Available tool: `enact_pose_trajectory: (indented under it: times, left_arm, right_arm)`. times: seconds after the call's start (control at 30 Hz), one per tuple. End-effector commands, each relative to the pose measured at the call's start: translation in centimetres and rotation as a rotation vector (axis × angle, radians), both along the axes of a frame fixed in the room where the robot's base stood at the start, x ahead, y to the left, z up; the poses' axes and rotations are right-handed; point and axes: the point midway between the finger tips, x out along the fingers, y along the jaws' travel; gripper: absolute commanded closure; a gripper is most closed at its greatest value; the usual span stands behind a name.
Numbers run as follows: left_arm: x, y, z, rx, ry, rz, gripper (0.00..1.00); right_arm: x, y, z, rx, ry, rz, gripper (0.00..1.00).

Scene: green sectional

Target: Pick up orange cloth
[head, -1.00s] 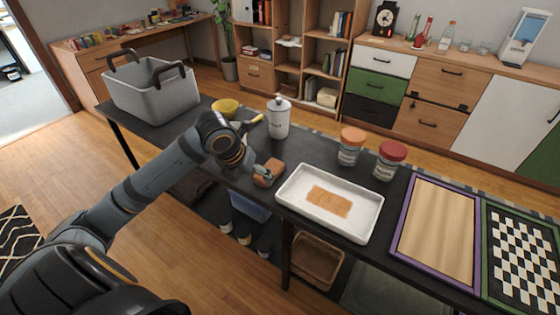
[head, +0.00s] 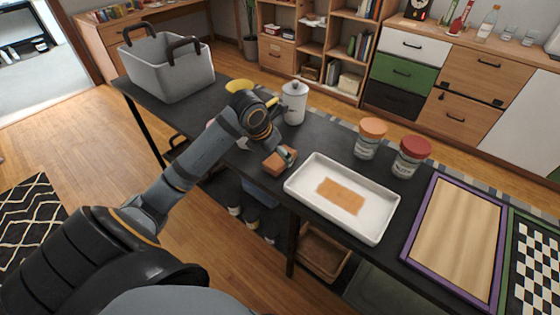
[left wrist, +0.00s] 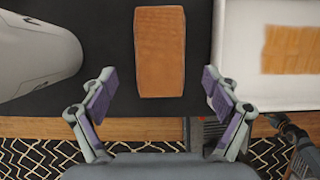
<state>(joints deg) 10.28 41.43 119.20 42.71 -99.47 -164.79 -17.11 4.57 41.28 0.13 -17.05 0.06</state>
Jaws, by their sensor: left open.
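A flat orange patch that looks like cloth (head: 340,195) lies in a white tray (head: 375,225) on the dark table. The patch also shows in the left wrist view (left wrist: 290,50). A thicker orange-brown block (head: 274,166) lies left of the tray, and it is centred in the left wrist view (left wrist: 160,50). My left gripper (head: 286,154) is at the block, partly hiding it. In the left wrist view my left gripper (left wrist: 157,76) is open, its fingers to either side of the block's near end with gaps, holding nothing. My right gripper is not seen.
A white canister (head: 294,103) stands behind the left gripper. Two lidded jars (head: 370,140) (head: 411,158) stand behind the tray. A purple-framed board (head: 455,240) and a chessboard (head: 537,265) lie right. A grey basket (head: 170,68) stands at the far left end.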

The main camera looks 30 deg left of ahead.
Motion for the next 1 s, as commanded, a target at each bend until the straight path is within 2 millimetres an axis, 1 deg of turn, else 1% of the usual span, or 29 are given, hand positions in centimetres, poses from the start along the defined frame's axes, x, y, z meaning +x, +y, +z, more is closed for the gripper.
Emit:
enact_pose_trajectory:
  times: [0.03,0.1,0.2,0.43,0.47,0.83,1.0]
  left_arm:
    - [0.5,-0.2,-1.1,-0.007,0.002,0.001,0.12]
    - [0.9,-0.2,-2.1,-0.005,0.001,0.001,0.12]
    - [1.3,-0.1,-2.9,-0.003,0.000,0.001,0.12]
    - [1.3,-0.1,-3.1,0.001,0.000,0.000,0.12]
    - [1.3,-0.1,-3.1,0.001,0.000,0.000,0.15]
    - [1.3,-0.1,-3.0,0.001,0.000,0.000,0.65]
    - [1.3,-0.1,-3.0,0.001,0.000,0.001,0.66]
  right_arm:
    - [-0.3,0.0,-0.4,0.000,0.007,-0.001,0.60]
    - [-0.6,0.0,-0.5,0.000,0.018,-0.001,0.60]
    - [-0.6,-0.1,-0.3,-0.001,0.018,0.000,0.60]
    - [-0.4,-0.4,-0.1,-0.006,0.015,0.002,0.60]
    - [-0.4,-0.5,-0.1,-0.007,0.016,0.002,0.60]
    - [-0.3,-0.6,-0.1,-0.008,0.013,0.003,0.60]
    - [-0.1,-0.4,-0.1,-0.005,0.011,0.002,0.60]
